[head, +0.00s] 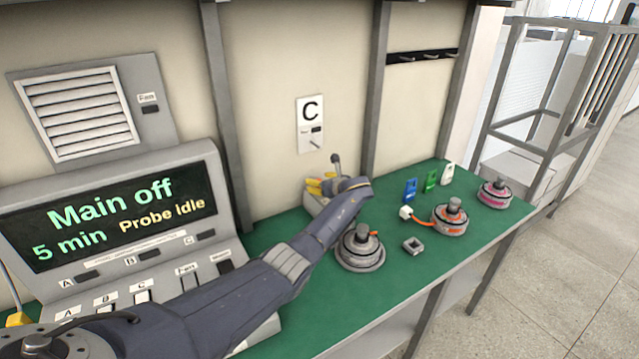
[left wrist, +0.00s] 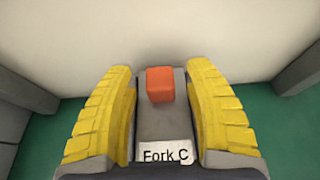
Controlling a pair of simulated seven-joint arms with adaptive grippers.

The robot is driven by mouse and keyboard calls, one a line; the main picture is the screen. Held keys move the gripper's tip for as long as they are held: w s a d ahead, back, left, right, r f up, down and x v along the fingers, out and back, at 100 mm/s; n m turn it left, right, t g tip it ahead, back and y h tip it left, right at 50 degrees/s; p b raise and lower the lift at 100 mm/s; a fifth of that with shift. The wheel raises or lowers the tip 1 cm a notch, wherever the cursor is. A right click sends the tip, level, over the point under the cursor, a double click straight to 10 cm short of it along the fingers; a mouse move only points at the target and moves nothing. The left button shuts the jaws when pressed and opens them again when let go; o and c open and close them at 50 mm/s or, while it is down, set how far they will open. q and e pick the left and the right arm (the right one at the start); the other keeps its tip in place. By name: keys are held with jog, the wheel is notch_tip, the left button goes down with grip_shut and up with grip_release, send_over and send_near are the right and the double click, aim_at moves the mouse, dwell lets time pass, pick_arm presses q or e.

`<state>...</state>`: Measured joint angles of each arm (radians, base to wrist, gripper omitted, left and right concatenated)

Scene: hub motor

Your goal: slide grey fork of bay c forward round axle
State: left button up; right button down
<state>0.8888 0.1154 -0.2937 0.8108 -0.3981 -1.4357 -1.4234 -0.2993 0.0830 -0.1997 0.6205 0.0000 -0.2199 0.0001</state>
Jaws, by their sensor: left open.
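My left gripper (head: 318,186) has yellow fingers and is at the back of the green bench, below the wall plate marked C. In the left wrist view the open fingers (left wrist: 160,98) stand either side of an orange block (left wrist: 160,84), with a gap on each side. The block sits on a grey part labelled Fork C (left wrist: 165,125). In the head view my gripper and wrist partly hide a grey body (head: 313,203) there. A round grey hub motor with an upright axle (head: 362,231) stands in front of it. My right gripper is out of view.
To the right are a small grey square ring (head: 413,245), an orange-banded hub (head: 453,216), blue (head: 410,189) and green (head: 431,180) tags, and a pink-banded hub (head: 494,194). A console screen (head: 120,218) reads "Main off" and "Probe idle".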

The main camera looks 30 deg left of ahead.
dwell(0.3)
pick_arm(q)
grip_shut()
dwell(0.3)
